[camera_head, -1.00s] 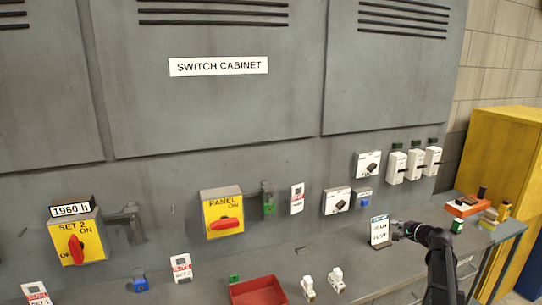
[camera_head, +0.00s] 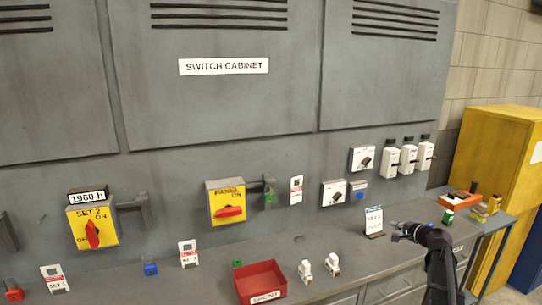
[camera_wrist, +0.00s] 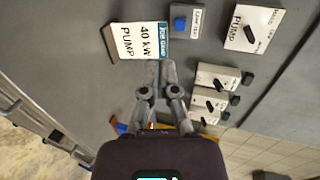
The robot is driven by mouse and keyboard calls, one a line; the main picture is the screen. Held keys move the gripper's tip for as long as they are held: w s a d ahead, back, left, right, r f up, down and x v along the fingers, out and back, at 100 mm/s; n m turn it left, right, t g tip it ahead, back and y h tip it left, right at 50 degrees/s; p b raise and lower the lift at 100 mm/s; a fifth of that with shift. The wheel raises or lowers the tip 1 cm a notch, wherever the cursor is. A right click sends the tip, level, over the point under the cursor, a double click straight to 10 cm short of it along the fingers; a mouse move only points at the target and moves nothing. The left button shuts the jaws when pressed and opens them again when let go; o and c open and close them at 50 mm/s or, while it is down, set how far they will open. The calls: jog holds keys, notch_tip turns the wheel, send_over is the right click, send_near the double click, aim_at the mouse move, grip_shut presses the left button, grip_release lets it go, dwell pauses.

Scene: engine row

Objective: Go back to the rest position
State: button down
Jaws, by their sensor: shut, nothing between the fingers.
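My gripper (camera_head: 398,231) is at the right of the head view, above the bench by a small white card sign (camera_head: 374,220). In the wrist view my gripper (camera_wrist: 160,70) has its fingers together and holds nothing. The card (camera_wrist: 139,41) lies just beyond the fingertips there and reads "40 kW PUMP". The gripper looks apart from the card in the head view. Whether it touches the card cannot be told from the wrist view.
A red tray (camera_head: 262,284) stands on the bench, with two white pieces (camera_head: 319,268) beside it. A switch cabinet (camera_head: 225,100) rises behind, with a yellow panel switch (camera_head: 227,202) and white switch boxes (camera_head: 408,157). An orange tray (camera_head: 459,200) and a yellow cabinet (camera_head: 492,150) are at the right.

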jog(key=s+a+f+n+g, duration=0.4)
jog(key=s+a+f, duration=0.15)
jog(key=a, duration=0.55)
jog(key=s+a+f+n+g, duration=0.4)
jog(key=s+a, duration=0.3)
jog(key=a, duration=0.4)
jog(key=s+a+f+n+g+h, duration=0.2)
jog(key=s+a+n, duration=0.1)
jog(key=s, duration=0.6)
jog(key=s+a+f+n+g+h, duration=0.1)
jog(key=s+a+n+g+h, duration=0.1)
jog(key=s, duration=0.7)
jog(key=shift+a+f+n+g+h, duration=0.4)
jog(key=shift+a+g+h, duration=0.25)
jog(key=shift+a, duration=0.25)
